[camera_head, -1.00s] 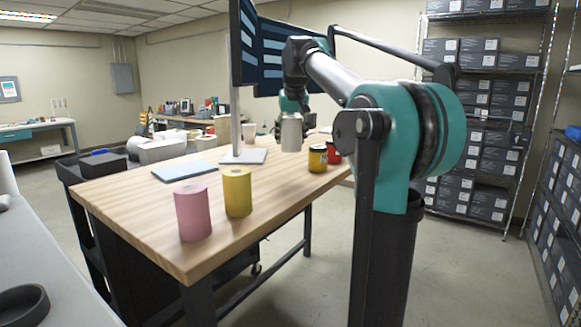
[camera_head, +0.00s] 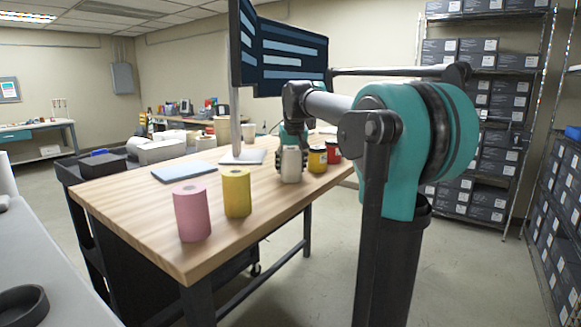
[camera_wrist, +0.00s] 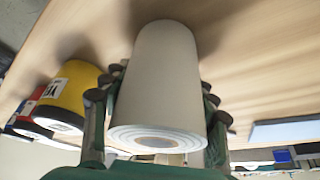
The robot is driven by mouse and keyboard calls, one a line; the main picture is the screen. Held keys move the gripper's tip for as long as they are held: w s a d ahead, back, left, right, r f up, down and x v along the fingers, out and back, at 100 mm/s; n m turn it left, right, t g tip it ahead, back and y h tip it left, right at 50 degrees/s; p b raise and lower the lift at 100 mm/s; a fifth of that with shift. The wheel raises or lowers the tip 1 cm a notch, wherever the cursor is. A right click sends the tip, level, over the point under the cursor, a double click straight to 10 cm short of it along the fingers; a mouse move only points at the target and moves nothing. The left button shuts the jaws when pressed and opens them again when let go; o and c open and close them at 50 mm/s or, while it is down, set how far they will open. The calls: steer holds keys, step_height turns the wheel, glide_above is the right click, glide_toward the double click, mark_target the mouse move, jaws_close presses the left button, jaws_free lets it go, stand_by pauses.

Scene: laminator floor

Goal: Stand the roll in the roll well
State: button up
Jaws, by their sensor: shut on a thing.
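My gripper (camera_head: 291,152) is shut on a pale grey-white roll (camera_head: 291,168) over the far right part of the wooden table. In the wrist view the roll (camera_wrist: 162,75) lies between the finger pads of my gripper (camera_wrist: 158,105), its layered end with a core hole facing the camera. The roll looks upright, with its lower end at or very near the tabletop; I cannot tell whether it touches. A black round rimmed holder, seemingly the roll well (camera_head: 22,305), is on the grey surface at the lower left, partly cut off and well away from the gripper.
The wooden table (camera_head: 130,215) also bears a pink roll (camera_head: 192,213), a yellow roll (camera_head: 237,192), a blue pad (camera_head: 184,171) and a monitor stand (camera_head: 243,157). A yellow jar (camera_head: 317,159) and a red jar (camera_head: 334,152) stand close right of the held roll.

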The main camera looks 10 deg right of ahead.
mark_target(291, 149)
steer(key=shift+f, duration=0.1)
steer(key=o, duration=1.3)
steer(key=v, duration=1.1)
steer(key=shift+s+r, duration=0.1)
steer(key=shift+r, duration=0.1)
steer(key=shift+o, duration=0.6)
steer(key=shift+s+r, duration=0.1)
steer(key=shift+r, duration=0.2)
steer(key=v, duration=0.6)
steer(key=x, duration=1.1)
steer(key=shift+w+a+f, duration=0.15)
steer(key=shift+w+f, duration=0.1)
steer(key=shift+f, duration=0.1)
steer(key=shift+w+x, duration=0.2)
steer(key=shift+x, duration=2.35)
